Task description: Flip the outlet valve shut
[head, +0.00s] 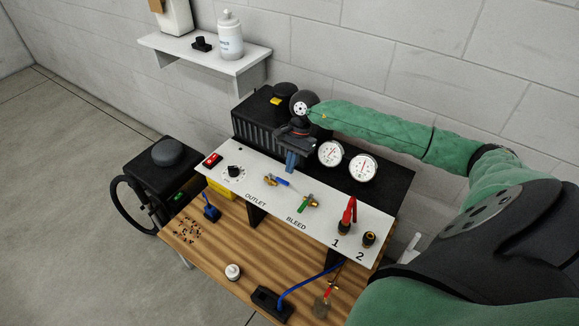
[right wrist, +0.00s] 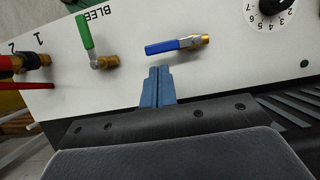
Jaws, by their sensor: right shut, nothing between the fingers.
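The outlet valve has a brass body (head: 268,180) and a blue lever (head: 282,183), above the OUTLET label on the white panel (head: 225,155). In the right wrist view its blue lever (right wrist: 172,47) lies along the panel's length, roughly in line with the brass fitting (right wrist: 199,40). My right gripper (head: 290,165) hangs over the panel's back edge with its blue fingers closed together and empty. In the right wrist view its fingertips (right wrist: 158,72) are just short of the lever, with a visible gap. My left gripper is out of view.
A green-handled bleed valve (head: 305,204) stands beside the outlet valve. Two round gauges (head: 330,153) stand behind the panel. A red clamp (head: 349,212) sits on terminal 1. A wooden bench (head: 215,250) carries loose small items. A shelf (head: 205,55) hangs on the wall.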

